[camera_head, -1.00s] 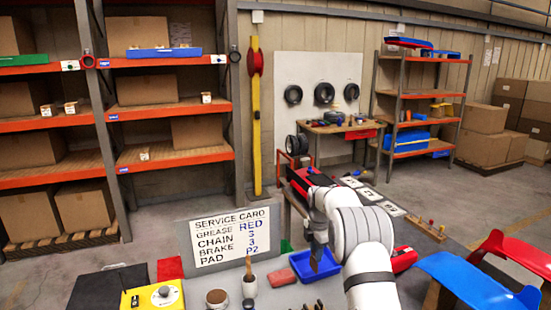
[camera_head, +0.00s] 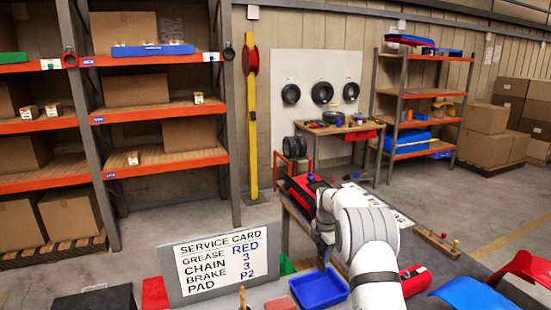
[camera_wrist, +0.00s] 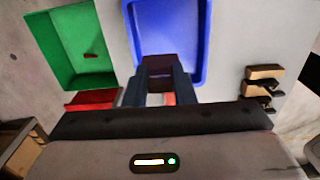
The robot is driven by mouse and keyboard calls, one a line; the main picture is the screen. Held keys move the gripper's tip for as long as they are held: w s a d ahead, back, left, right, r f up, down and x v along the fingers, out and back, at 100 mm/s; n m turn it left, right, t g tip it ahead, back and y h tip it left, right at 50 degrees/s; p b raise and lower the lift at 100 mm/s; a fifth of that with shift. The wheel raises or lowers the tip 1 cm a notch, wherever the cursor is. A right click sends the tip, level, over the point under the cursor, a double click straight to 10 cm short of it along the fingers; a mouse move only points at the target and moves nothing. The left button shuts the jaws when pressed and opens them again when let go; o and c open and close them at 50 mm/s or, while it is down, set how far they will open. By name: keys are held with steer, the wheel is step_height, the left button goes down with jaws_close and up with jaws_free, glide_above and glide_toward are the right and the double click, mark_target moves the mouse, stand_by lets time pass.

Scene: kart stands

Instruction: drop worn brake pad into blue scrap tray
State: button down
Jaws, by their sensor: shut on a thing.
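My gripper (camera_wrist: 158,88) is shut on a dark brown block, which looks like the worn brake pad (camera_wrist: 158,66). The pad is held between the fingertips, in front of the near part of the blue scrap tray (camera_wrist: 196,40) in the wrist view. I cannot tell how high above the tray it is. The tray's visible floor looks empty.
A green tray (camera_wrist: 48,40) with a small reddish piece lies left of the blue tray. A red block (camera_wrist: 90,100) is near it. Several tan-and-black pieces (camera_wrist: 262,88) sit to the right. The service card (camera_head: 220,264) stands at left on the bench.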

mark_target(320, 260)
steer(key=shift+a+f+b, duration=0.2)
steer(key=shift+f+b, duration=0.2)
steer(key=shift+f, duration=0.5)
steer(key=shift+a+f+b, duration=0.15)
steer(key=shift+f+b, duration=0.2)
steer(key=shift+f, duration=0.5)
steer(key=shift+a+f+b, duration=0.2)
steer(key=shift+f+b, duration=0.2)
steer(key=shift+f, duration=0.5)
steer(key=c, duration=1.1)
jaws_free()
steer(key=shift+r, duration=0.15)
step_height(320, 260, up, 8)
steer(key=shift+f+b, duration=0.2)
steer(key=shift+b, duration=0.7)
